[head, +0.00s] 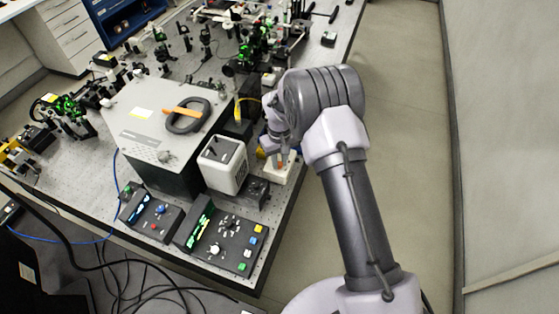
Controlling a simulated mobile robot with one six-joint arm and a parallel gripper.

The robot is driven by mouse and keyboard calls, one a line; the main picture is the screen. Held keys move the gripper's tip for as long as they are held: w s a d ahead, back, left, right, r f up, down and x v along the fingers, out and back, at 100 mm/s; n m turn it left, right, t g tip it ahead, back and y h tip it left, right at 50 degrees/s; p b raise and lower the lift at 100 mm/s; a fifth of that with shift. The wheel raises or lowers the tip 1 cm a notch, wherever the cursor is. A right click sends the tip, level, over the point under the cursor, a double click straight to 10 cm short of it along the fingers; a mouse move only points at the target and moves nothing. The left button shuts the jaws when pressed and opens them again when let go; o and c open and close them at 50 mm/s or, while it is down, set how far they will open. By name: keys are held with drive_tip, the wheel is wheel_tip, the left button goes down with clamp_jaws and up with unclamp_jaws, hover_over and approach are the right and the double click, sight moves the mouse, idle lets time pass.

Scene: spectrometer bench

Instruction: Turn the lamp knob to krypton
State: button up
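A dark control box (222,236) near the bench's front corner carries a black dial ringed with marks (228,226), a white knob (214,249), and several coloured buttons. Their labels are too small to read, so I cannot tell which is the lamp knob or where krypton lies. My gripper (277,152) is beyond the control box and to its right, near the bench's right edge. It is over or beside a small white block with an orange part (280,171). My arm's wrist partly hides the gripper. Whether the fingers are open, shut or touching the block is unclear.
A second control box (152,215) is to the left. Behind stand a white-fronted unit (223,164) and a large grey housing (140,118) with a black ring (188,114) on its lid. Optics crowd the far bench. The floor (400,130) to the right is clear.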

clamp_jaws()
drive_tip(key=shift+f+m+b, duration=0.1)
drive_tip(key=shift+m+b, duration=0.2)
drive_tip(key=shift+b, duration=0.05)
drive_tip(key=m+b, duration=0.3)
drive_tip(key=shift+m, duration=0.4)
drive_tip(key=m+b, duration=0.3)
drive_tip(key=m, duration=0.2)
drive_tip(key=m+b, duration=0.3)
drive_tip(key=m, duration=0.2)
drive_tip(key=shift+m, duration=0.4)
drive_tip(key=shift+m+b, duration=1)
drive_tip(key=shift+m, duration=1.3)
